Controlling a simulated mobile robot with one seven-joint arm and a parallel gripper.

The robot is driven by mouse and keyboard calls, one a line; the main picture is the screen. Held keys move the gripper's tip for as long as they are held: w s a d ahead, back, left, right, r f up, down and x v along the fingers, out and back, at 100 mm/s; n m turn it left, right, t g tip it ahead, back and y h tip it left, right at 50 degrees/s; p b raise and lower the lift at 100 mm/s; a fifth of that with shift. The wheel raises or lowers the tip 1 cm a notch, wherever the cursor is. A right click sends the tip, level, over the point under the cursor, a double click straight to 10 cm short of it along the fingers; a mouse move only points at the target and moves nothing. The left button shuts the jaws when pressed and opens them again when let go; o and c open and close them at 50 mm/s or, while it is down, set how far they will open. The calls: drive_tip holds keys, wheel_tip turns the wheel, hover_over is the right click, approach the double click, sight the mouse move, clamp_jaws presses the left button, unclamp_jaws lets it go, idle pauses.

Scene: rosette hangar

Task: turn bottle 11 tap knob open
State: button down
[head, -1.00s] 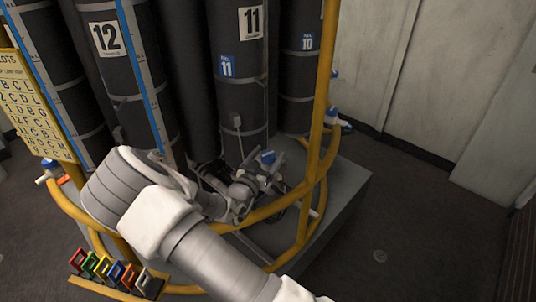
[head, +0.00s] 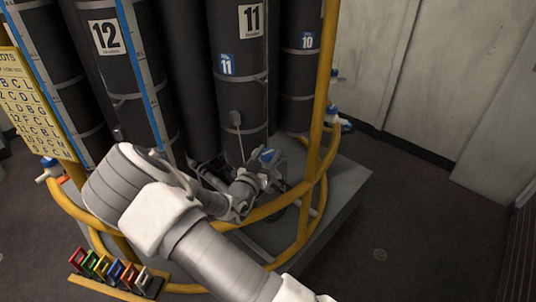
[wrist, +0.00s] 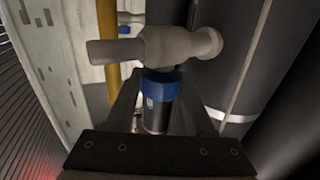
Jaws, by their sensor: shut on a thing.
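The black bottle 11 (head: 240,93) stands upright in the rack, with its white 11 plate and blue label. Its tap sits low in front, with a blue knob (head: 268,155) partly hidden by my gripper (head: 258,170). In the wrist view the pale grey tap body (wrist: 168,47) lies across the top. The blue-collared knob (wrist: 162,84) with a dark lower part hangs below it. My gripper (wrist: 158,112) has a finger on each side of the knob and is shut on it. The finger contact is dark and hard to see.
A yellow rail (head: 262,210) curves below my wrist, and a yellow post (head: 322,95) rises to the right. Bottle 12 (head: 118,85) is at left and bottle 10 (head: 298,80) at right. Open floor lies right.

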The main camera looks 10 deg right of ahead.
drive_tip(key=shift+f+n+y+b, duration=0.1)
drive_tip(key=shift+n+y+b, duration=0.2)
drive_tip(key=shift+y+b, duration=0.1)
drive_tip(key=shift+d+f+n+t+y+b, duration=0.1)
drive_tip(key=shift+n+t+y+b, duration=0.75)
drive_tip(key=shift+y, duration=0.35)
drive_tip(key=n+t+y+b, duration=0.1)
drive_tip(key=n+y+b, duration=0.1)
drive_tip(key=n+y, duration=0.1)
drive_tip(key=shift+d+y+b, duration=0.1)
drive_tip(key=shift+y+b, duration=0.3)
drive_tip(key=shift+y, duration=0.2)
drive_tip(key=n+y+b, duration=0.2)
drive_tip(key=y, duration=0.1)
drive_tip(key=n+y+b, duration=0.2)
drive_tip(key=y, duration=0.2)
drive_tip(key=shift+n+y, duration=0.25)
drive_tip(key=shift+y, duration=0.05)
drive_tip(key=n+g+y+b, duration=0.1)
drive_tip(key=n+y, duration=0.1)
drive_tip(key=n+g+y+b, duration=0.2)
drive_tip(key=y, duration=0.1)
drive_tip(key=shift+r, duration=0.2)
drive_tip(key=shift+r+n+g+y+b, duration=0.1)
drive_tip(key=shift+n+g+y+b, duration=0.65)
drive_tip(key=shift+n+g+y, duration=1.4)
drive_tip(key=shift+a+y, duration=0.25)
drive_tip(key=shift+y, duration=0.1)
